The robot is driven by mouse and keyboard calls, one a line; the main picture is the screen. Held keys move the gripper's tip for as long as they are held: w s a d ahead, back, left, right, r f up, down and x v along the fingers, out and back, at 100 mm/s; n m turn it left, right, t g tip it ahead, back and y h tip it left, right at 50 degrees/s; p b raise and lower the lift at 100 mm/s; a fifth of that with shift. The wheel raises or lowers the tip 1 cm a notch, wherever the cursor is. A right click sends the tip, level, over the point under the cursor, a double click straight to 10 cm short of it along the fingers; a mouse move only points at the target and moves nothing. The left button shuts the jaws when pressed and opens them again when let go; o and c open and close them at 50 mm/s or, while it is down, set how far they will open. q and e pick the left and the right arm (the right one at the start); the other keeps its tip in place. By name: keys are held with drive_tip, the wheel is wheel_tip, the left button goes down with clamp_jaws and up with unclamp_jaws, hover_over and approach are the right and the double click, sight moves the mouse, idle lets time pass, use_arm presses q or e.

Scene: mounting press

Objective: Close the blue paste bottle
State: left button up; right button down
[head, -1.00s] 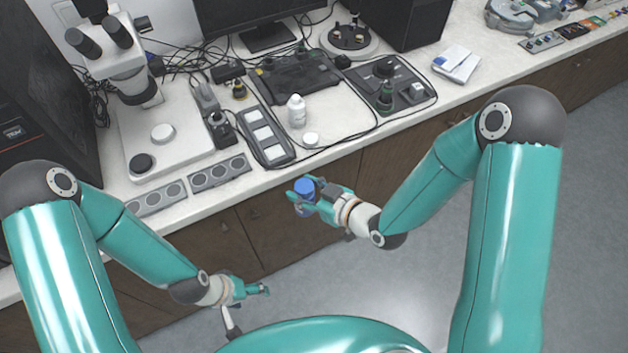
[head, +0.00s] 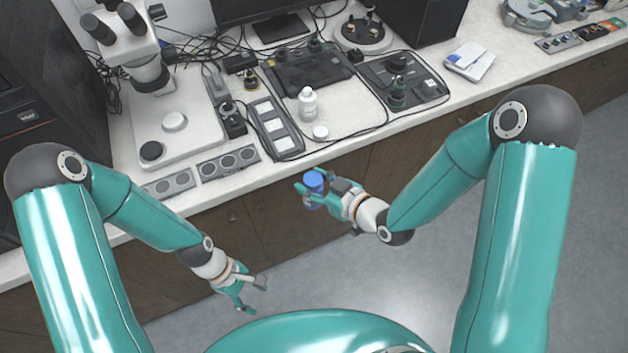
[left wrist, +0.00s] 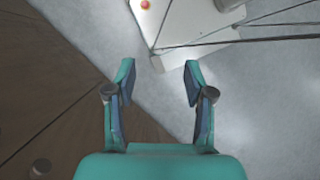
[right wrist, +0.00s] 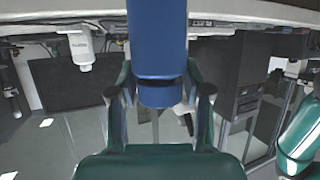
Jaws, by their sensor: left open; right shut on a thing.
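The blue paste bottle (head: 314,181) is in my right gripper (head: 309,194), off the counter's front edge. It looks about upright, with a lighter blue top in the head view. In the right wrist view, where the scene is upside down, the bottle (right wrist: 157,40) lies between the fingers, with a narrower blue end below a dark gap. I cannot tell whether that end is a cap or a neck. My left gripper (head: 254,293) is open and empty, low over the floor, left of and below the bottle. Its spread fingers show in the left wrist view (left wrist: 158,82).
A white bottle (head: 308,103) stands on the counter (head: 372,143), with a round white lid-like disc (head: 320,132) in front of it. A microscope (head: 150,75) and socket strips (head: 230,163) are at the left. The space between my grippers is clear.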

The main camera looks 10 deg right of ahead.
use_arm(q)
drive_tip(key=w+r+n+g+y, duration=0.1)
drive_tip(key=w+r+n+y, duration=0.1)
drive_tip(key=w+r+n, duration=0.5)
wheel_tip(320, 180, up, 20)
drive_tip(key=n+t+y, duration=0.2)
drive_tip(key=t, duration=0.2)
hover_over(313, 178)
drive_tip(key=shift+w+a+r, duration=0.1)
drive_tip(key=shift+a+r, duration=0.1)
drive_tip(key=shift+a, duration=0.1)
drive_tip(key=shift+d+r, duration=0.1)
drive_tip(key=shift+d, duration=0.2)
drive_tip(key=shift+f, duration=4.05)
